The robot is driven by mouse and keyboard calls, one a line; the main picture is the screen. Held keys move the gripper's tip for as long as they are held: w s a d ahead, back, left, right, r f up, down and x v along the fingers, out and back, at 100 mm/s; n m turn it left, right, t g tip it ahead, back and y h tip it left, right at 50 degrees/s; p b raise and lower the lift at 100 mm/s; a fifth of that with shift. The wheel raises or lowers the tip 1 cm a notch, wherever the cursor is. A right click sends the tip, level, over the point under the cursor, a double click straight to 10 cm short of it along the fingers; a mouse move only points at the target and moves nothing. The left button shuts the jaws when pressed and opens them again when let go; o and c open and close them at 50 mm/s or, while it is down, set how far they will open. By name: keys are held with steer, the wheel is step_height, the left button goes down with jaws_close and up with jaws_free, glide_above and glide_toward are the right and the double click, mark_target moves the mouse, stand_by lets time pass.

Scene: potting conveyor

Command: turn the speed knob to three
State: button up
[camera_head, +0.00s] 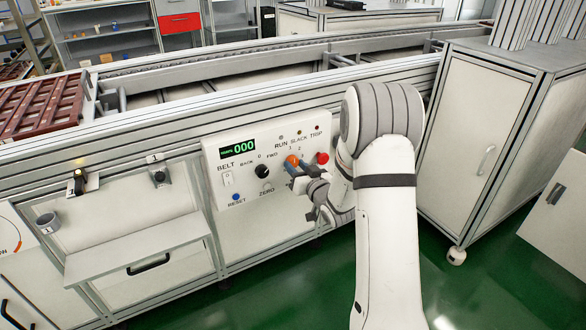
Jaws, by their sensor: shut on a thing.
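The control panel (244,205) is a white box on the front of the conveyor. The orange knob (291,160) on its right part has the marks 1 and 2 above it, so I take it as the speed knob. Any mark 3 is hidden or too small to read, and I cannot tell which mark the knob points to. My gripper (293,168) reaches in from the right and is shut on the orange knob. Its jaws and wrist hide the knob's lower and right side.
A black BACK-0-FWD knob (262,171), a BELT switch (228,179), a blue RESET button (235,197) and a red button (322,158) are close by. A green display (238,148) reads 000. A white cabinet (477,140) stands at right.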

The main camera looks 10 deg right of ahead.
steer(key=m, duration=0.4)
steer(key=shift+s+a+p, duration=0.1)
steer(key=shift+a+p, duration=0.05)
steer(key=shift+p, duration=0.25)
steer(key=m+p, duration=0.1)
steer(key=m, duration=0.3)
steer(key=shift+m, duration=0.4)
steer(key=m+p, duration=0.2)
steer(key=m, duration=0.3)
steer(key=shift+m+p, duration=0.65)
steer(key=shift+m, duration=1.35)
steer(key=shift+s+f, duration=0.1)
steer(key=o, duration=1)
